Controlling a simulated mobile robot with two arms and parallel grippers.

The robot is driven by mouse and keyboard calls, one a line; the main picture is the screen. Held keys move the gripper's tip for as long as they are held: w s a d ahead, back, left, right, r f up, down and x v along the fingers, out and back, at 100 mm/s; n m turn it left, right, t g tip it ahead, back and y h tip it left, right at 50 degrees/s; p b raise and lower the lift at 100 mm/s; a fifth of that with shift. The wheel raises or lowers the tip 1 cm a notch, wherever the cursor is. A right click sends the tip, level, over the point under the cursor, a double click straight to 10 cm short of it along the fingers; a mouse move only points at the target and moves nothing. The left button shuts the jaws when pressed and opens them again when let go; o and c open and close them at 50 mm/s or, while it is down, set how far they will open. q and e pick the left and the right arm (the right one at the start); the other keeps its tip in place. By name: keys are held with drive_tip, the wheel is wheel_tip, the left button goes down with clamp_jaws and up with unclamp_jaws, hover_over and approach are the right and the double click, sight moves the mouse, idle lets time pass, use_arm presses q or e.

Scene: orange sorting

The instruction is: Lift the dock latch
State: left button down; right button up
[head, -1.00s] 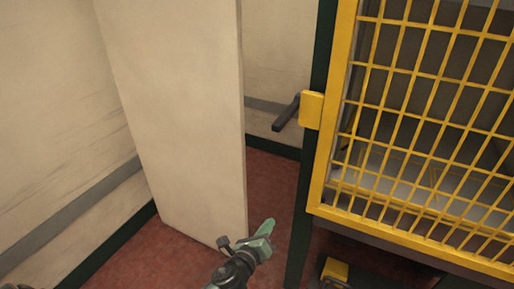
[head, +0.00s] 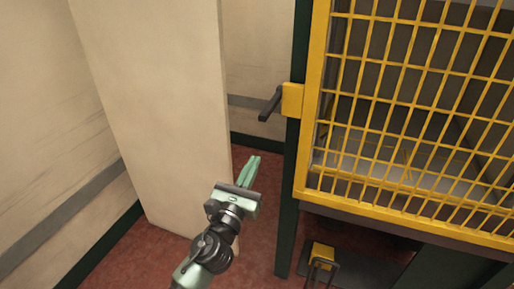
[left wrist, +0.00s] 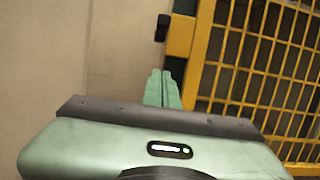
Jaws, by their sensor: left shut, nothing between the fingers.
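The latch is a black handle (head: 270,104) on a yellow block (head: 292,100) at the left edge of the yellow mesh gate (head: 312,130). The handle sticks out to the left and slants slightly down. In the left wrist view the black handle end (left wrist: 162,27) and yellow block (left wrist: 180,36) show just beyond the fingertips. My left gripper (head: 252,160) is shut and empty, below and left of the handle, pointing up, apart from it. Its green fingers (left wrist: 162,76) are together. My right gripper is not in view.
A beige pillar (head: 160,110) stands close to the left of my left gripper. A dark green post (head: 290,200) runs beside the gate. A yellow and black fitting (head: 321,254) sits low under the gate. Red floor (head: 255,250) lies open between pillar and post.

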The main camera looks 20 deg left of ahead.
use_arm(q)
drive_tip(key=w+r+p, duration=0.4)
drive_tip(key=w+r, duration=0.2)
drive_tip(key=w, duration=0.2)
drive_tip(key=shift+w+d+r, duration=0.15)
drive_tip(key=shift+w, duration=0.15)
drive_tip(key=shift+w+r+p, duration=0.1)
drive_tip(key=shift+p, duration=0.25)
